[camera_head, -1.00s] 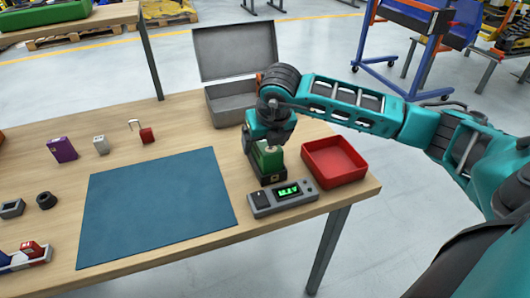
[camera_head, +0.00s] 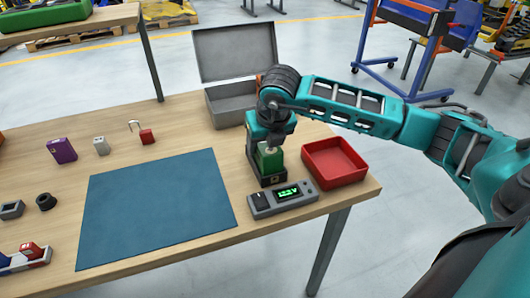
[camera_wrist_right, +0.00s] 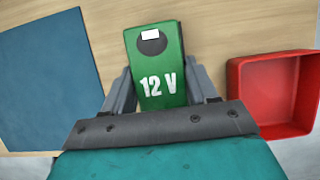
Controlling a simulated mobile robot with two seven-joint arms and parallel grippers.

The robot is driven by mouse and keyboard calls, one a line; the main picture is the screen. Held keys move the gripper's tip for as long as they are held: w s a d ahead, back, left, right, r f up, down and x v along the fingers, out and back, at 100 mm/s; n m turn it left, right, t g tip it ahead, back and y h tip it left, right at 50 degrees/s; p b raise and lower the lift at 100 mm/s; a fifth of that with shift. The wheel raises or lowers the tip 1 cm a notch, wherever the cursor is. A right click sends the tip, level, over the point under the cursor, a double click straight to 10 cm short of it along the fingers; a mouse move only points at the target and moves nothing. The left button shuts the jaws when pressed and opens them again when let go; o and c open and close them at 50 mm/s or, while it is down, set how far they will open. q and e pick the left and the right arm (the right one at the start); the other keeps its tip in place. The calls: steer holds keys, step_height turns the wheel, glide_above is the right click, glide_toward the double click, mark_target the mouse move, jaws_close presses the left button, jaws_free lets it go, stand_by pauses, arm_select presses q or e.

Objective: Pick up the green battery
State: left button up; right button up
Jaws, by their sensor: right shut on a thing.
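The green battery (camera_head: 270,158) stands at the right part of the table, behind the grey meter with a lit green display (camera_head: 283,197). A dark part, perhaps a holder, shows around its lower end. In the right wrist view the green battery (camera_wrist_right: 156,65) is marked "12 V" and lies between the two fingers. My right gripper (camera_head: 268,150) is shut on the green battery from above; it also shows in the right wrist view (camera_wrist_right: 160,92). I cannot tell whether the battery is clear of what is under it. My left gripper is in neither view.
A red tray (camera_head: 334,182) stands just right of the battery. An open grey case (camera_head: 228,117) is behind it. A blue mat (camera_head: 155,208) lies to the left. A purple box (camera_head: 61,150) and a red padlock (camera_head: 147,136) stand farther left.

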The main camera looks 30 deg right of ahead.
jaws_close()
steer(key=shift+w+r, duration=0.1)
steer(key=shift+r, duration=0.05)
